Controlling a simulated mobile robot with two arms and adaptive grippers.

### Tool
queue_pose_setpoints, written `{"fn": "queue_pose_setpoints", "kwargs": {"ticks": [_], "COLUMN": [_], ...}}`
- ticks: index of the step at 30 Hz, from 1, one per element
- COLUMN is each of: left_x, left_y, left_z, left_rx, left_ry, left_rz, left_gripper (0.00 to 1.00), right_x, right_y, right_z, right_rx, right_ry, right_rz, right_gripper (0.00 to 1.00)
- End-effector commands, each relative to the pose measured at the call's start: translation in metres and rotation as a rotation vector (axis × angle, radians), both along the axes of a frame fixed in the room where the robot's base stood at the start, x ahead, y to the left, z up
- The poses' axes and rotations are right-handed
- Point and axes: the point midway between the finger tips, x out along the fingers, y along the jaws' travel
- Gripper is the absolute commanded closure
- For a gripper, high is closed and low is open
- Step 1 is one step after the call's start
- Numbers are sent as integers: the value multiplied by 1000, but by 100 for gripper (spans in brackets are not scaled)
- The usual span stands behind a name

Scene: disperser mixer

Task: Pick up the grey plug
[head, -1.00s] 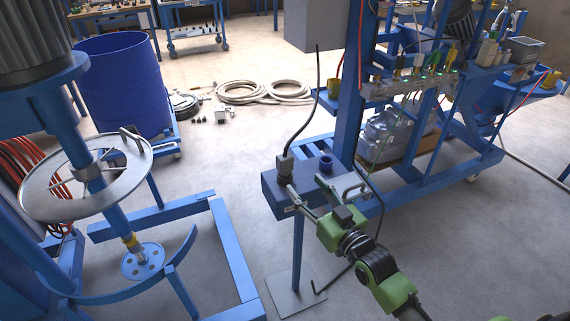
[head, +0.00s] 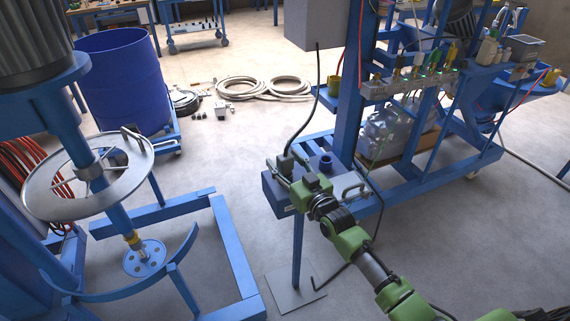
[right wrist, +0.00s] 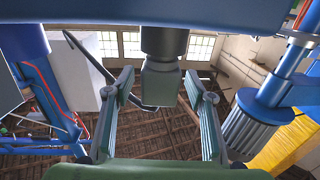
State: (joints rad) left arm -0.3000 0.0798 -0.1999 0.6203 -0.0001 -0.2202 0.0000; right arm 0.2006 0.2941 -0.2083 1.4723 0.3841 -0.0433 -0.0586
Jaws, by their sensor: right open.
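The grey plug (head: 284,164) stands upright on the blue box of the stand, with a black cable rising from it. In the right wrist view the plug (right wrist: 161,80) is in the middle, between the fingertips of my right gripper (right wrist: 158,88). My right gripper (head: 289,174) is open, with its fingers on both sides of the plug and a visible gap to each. In the head view the fingers partly hide the plug. My left gripper is in neither view.
A blue round socket (head: 326,165) and a metal handle (head: 354,186) sit on the box right of the plug. A blue post (head: 350,90) and grey cabinet (head: 312,22) rise behind. The mixer's metal ring (head: 88,178) stands at left.

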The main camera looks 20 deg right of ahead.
Motion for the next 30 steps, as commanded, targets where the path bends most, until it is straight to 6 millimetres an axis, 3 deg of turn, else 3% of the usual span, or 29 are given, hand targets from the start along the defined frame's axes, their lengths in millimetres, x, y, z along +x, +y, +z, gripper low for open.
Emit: {"fn": "queue_pose_setpoints", "kwargs": {"ticks": [7, 12, 23, 30], "left_x": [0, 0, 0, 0], "left_y": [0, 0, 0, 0], "left_z": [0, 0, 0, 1], "left_rx": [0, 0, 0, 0], "left_ry": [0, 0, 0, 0], "left_rz": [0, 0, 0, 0], "left_gripper": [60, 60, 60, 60], "right_x": [1, 1, 1, 1], "right_y": [0, 0, 0, 0], "right_z": [0, 0, 3, 27], "right_rx": [0, 0, -1, 1], "right_ry": [0, 0, -2, -6], "right_rz": [0, 0, 0, 0], "right_gripper": [53, 95, 95, 95]}}
